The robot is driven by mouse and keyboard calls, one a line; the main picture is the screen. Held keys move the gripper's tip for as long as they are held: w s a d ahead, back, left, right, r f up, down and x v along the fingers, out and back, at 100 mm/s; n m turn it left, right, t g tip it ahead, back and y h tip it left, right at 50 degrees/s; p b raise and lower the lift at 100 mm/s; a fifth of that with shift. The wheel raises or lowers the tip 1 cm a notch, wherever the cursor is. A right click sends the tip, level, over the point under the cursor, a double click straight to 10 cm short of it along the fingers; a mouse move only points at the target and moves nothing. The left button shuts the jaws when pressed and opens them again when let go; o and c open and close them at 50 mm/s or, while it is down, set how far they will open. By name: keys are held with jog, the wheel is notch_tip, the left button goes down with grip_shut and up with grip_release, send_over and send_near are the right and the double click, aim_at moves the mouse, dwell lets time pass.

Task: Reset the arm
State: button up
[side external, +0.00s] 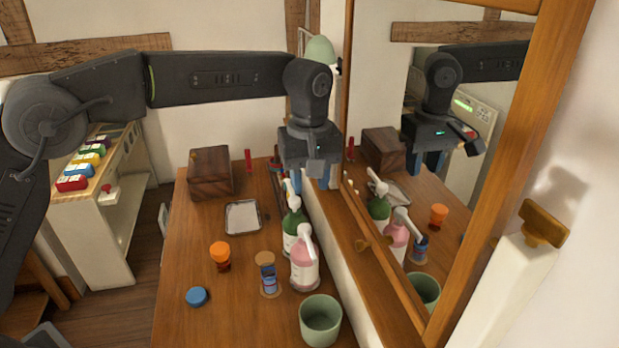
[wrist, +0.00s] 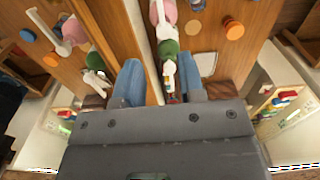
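My gripper (side external: 322,180) hangs near the mirror, above the back right part of the wooden table, pointing down. Its two blue fingers (wrist: 162,80) are spread apart in the wrist view, with nothing held between them. A green spray bottle (side external: 294,235) stands in front of and below it in the side view; in the wrist view the green bottle (wrist: 168,48) appears beyond the finger gap. A pink pump bottle (side external: 305,268) stands next to the green one. My arm stretches across from the left, with its wrist bent down.
The framed mirror (side external: 350,100) rises close along the table's right side and reflects the scene. On the table (side external: 190,250) are a dark wooden box (side external: 210,172), a metal tray (side external: 243,217), an orange-capped jar (side external: 220,256), a blue lid (side external: 197,297) and a green cup (side external: 320,322).

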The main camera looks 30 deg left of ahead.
jog(key=s+a+r+m+t, duration=0.35)
jog(key=s+a+r, duration=0.45)
jog(key=s+a, duration=0.3)
jog(key=s+a+f+m+t, duration=0.1)
jog(key=s+a+f+m, duration=0.1)
jog(key=s, duration=0.6)
jog(key=s+a+f+m+t, duration=0.1)
jog(key=s+a+f+m, duration=0.2)
jog(key=s, duration=0.6)
jog(key=shift+s+a+f+m, duration=0.25)
jog(key=shift+a+m, duration=0.1)
jog(key=shift+a, duration=0.3)
